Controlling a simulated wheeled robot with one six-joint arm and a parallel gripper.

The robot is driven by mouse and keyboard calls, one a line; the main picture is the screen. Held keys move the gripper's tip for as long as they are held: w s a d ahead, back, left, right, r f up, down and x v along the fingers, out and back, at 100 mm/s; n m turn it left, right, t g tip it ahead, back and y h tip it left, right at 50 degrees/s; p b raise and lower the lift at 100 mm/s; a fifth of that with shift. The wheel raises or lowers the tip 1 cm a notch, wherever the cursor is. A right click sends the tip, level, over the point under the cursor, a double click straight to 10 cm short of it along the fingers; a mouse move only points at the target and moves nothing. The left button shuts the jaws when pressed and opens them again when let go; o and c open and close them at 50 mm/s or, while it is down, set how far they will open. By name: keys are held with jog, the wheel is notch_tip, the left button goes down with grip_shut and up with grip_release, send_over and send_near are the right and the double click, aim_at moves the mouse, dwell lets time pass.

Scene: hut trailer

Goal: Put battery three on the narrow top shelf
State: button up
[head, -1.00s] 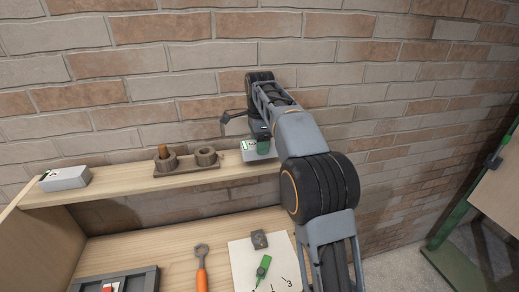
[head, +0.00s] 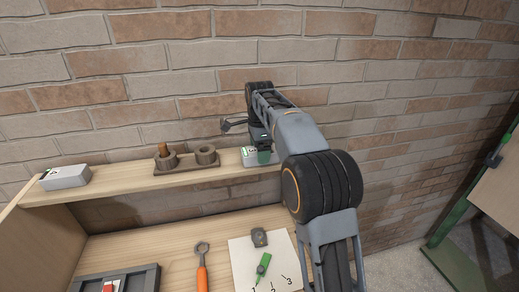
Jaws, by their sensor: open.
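A light grey battery (head: 248,157) with a white and green label sits at the right part of the narrow top shelf (head: 125,185), partly hidden behind my gripper. The number on its label is too small to read surely. My gripper (head: 263,156) points down at this battery, open around or right against it; the far finger is hidden. A second grey battery (head: 65,178) with a green mark lies at the shelf's left end.
A wooden holder (head: 186,165) with two round cups stands mid-shelf. Below are an orange-handled wrench (head: 202,268), a dark tray (head: 115,281), and a numbered paper (head: 245,259) with a green tool (head: 263,267) and a grey block (head: 259,237). A brick wall stands behind.

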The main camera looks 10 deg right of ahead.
notch_tip(320, 180, up, 12)
jog(key=p, duration=0.2)
jog(key=s+r+n+t, duration=0.2)
jog(key=s+n, duration=0.3)
jog(key=s, duration=0.2)
jog(key=s+f+n+t, duration=0.1)
jog(key=s+f+n, duration=0.5)
jog(key=s+f, duration=0.2)
jog(key=s+d+f+n+t, duration=0.1)
jog(key=s+f+n+t, duration=0.1)
jog(key=s+f+n, duration=0.5)
jog(key=s, duration=0.5)
jog(key=shift+s+f, duration=0.15)
jog(key=shift+f, duration=0.25)
notch_tip(320, 180, down, 6)
jog(key=b, duration=0.4)
jog(key=shift+r, duration=0.15)
